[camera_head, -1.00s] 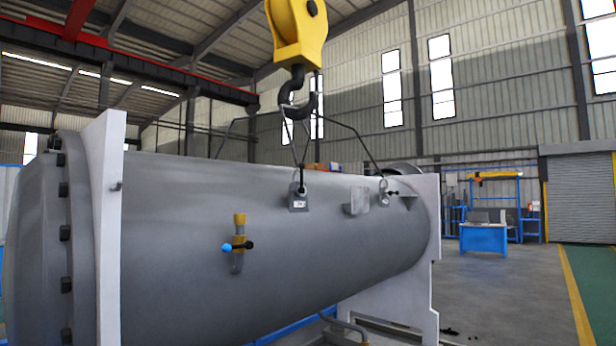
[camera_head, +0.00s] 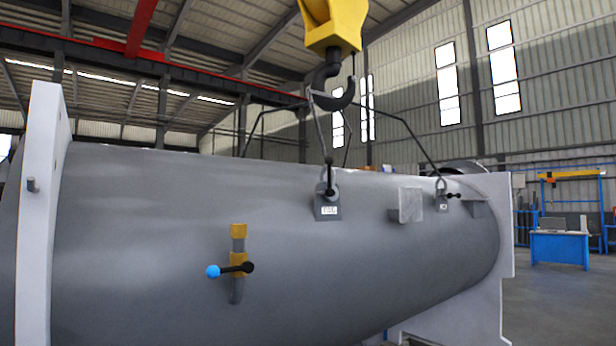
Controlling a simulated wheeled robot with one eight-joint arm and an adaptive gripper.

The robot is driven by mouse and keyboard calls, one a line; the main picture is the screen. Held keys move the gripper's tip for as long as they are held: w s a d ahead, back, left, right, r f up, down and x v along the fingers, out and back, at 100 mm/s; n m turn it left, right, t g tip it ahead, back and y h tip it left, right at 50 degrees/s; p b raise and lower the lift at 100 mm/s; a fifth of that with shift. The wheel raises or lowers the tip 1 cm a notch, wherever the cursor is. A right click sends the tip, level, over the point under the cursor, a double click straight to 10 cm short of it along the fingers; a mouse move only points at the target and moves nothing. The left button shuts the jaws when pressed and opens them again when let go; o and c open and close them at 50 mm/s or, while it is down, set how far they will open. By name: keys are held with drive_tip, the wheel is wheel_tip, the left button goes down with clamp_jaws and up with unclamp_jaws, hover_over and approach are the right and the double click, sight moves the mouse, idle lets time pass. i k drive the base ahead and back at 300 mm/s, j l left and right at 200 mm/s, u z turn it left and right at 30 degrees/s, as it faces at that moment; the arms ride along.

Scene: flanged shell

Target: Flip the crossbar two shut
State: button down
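A large grey flanged shell (camera_head: 150,230) lies horizontally across the view. On its near side is a small valve with a yellow top and middle (camera_head: 238,232) and a grey bent pipe end below. A short crossbar (camera_head: 232,270) lies across the valve, nearly horizontal, with a blue ball at its left end and a black ball at its right end. Which part is called crossbar two is not marked. My gripper is not in view.
A yellow crane hook block (camera_head: 335,25) hangs above the shell, with sling lines running down to it. White end plates (camera_head: 38,200) stand at both ends of the shell. A blue workbench (camera_head: 560,248) stands at far right, beyond open floor.

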sight(329, 174)
drive_tip(key=i+j+u, duration=0.1)
drive_tip(key=i+j, duration=0.45)
drive_tip(key=i+j+u, duration=0.1)
drive_tip(key=i+j, duration=0.4)
drive_tip(key=i, duration=0.15)
